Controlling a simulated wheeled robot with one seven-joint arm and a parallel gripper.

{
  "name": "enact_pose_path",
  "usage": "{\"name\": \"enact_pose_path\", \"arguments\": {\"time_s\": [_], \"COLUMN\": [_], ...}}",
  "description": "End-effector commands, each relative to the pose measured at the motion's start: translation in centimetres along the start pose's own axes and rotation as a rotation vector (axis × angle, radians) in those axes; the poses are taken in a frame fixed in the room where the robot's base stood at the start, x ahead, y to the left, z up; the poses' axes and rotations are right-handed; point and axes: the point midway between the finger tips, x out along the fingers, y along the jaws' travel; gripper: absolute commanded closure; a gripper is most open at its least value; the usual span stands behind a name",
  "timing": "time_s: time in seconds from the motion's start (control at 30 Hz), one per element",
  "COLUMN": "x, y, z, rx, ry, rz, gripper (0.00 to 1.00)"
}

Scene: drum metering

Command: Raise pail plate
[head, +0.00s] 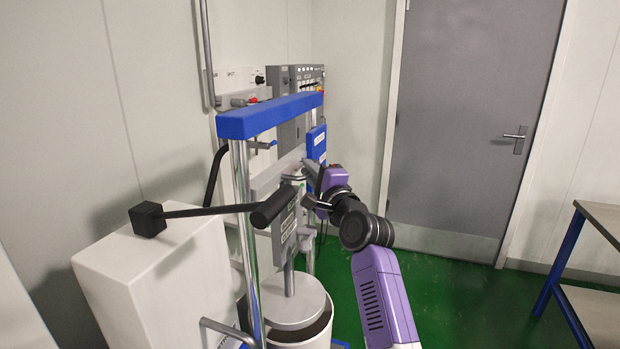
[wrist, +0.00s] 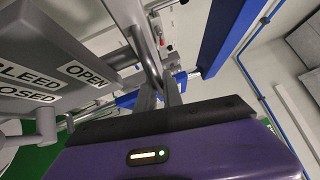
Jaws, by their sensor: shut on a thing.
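The pail plate (head: 292,306) is a pale grey round disc at the mouth of the pail, low between the chrome columns of the press; a vertical rod rises from it. My gripper (head: 314,178) is beside the press head, at the right of the grey labelled block (head: 284,232). In the wrist view its fingers (wrist: 165,92) reach up and are shut on a slim grey part, seemingly a lever, mostly hidden by the fingers. The labelled block (wrist: 60,70) stands left of them there, with the words OPEN and a cut-off CLOSED.
A blue crossbeam (head: 270,115) tops the press. A long black-gripped lever (head: 205,211) sticks out towards me above a white cabinet (head: 150,275). A control panel (head: 309,75) is on the wall behind. A bench (head: 600,270) stands at the right; green floor lies open before the grey door (head: 470,120).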

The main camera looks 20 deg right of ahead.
Motion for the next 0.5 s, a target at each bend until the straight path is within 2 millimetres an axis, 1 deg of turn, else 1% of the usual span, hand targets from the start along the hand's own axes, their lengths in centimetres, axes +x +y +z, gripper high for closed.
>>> {"name": "enact_pose_path", "arguments": {"time_s": [0.03,0.13,0.3,0.5], "x": [0.3,0.4,0.6,0.7], "y": [-2.2,-3.5,-4.8,-5.2], "z": [0.3,0.4,0.5,0.6], "rx": [0.000,-0.001,-0.002,-0.002], "ry": [0.000,0.000,0.002,0.001], "rz": [-0.010,-0.009,-0.009,-0.007], "gripper": [1.00,1.00,1.00,1.00]}}
